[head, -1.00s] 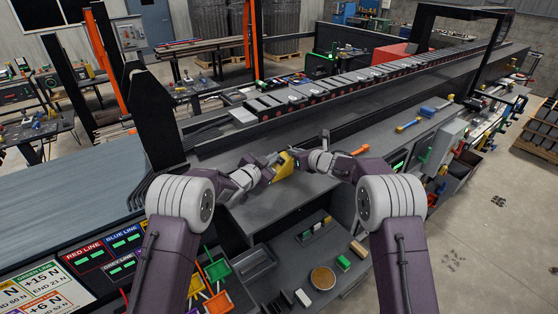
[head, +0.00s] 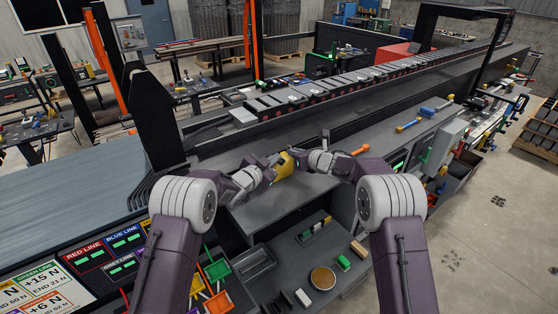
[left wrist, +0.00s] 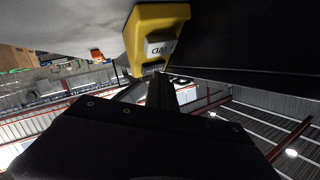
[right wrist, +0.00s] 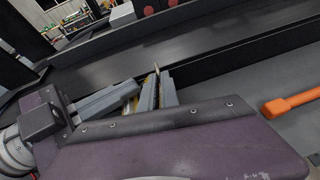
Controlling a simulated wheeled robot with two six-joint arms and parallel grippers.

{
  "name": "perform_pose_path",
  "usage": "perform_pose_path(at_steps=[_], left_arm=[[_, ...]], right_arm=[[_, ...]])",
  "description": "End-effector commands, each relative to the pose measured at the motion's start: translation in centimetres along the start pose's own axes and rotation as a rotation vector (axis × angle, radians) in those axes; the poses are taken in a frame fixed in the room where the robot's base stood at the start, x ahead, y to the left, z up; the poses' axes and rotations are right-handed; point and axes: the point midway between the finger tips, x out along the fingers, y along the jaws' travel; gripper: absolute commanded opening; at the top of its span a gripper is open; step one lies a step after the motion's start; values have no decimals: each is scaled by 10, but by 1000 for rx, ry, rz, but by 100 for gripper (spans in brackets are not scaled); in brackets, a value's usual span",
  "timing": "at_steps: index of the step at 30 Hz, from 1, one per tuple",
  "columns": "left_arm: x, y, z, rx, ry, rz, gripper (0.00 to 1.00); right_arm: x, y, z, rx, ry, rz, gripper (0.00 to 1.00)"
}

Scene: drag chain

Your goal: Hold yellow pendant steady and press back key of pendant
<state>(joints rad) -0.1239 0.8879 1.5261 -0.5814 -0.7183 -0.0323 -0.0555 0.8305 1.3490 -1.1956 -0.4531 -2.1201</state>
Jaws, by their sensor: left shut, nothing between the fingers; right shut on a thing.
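The yellow pendant (head: 287,164) is between my two grippers, above the grey bench, and looks small in the head view. My right gripper (head: 303,157) is shut on it. In the right wrist view the fingers (right wrist: 151,92) hide most of it, and only a yellow sliver (right wrist: 132,104) shows. My left gripper (head: 273,165) is shut and empty, close beside the pendant. In the left wrist view the pendant (left wrist: 143,30) shows a pale key with "WD" legible and a darker key below it. The left fingertips (left wrist: 158,80) are by that lower key; I cannot tell whether they touch.
An orange-handled tool (head: 360,149) lies on the bench to the right, also visible in the right wrist view (right wrist: 292,103). The drag chain (head: 330,88) runs along the back. Small bins (head: 217,270) stand at the front left. The bench (head: 275,203) below the grippers is clear.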

Motion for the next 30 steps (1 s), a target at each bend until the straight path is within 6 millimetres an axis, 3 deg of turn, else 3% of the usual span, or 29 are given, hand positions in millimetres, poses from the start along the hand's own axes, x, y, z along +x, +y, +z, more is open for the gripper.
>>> perform_pose_path(at_steps=[20,30], left_arm=[[-14,-10,-10,0,0,0,0],[-37,-27,-27,0,1,-2,0]], right_arm=[[0,0,0,1,0,0,0],[0,0,0,1,1,0,0]])
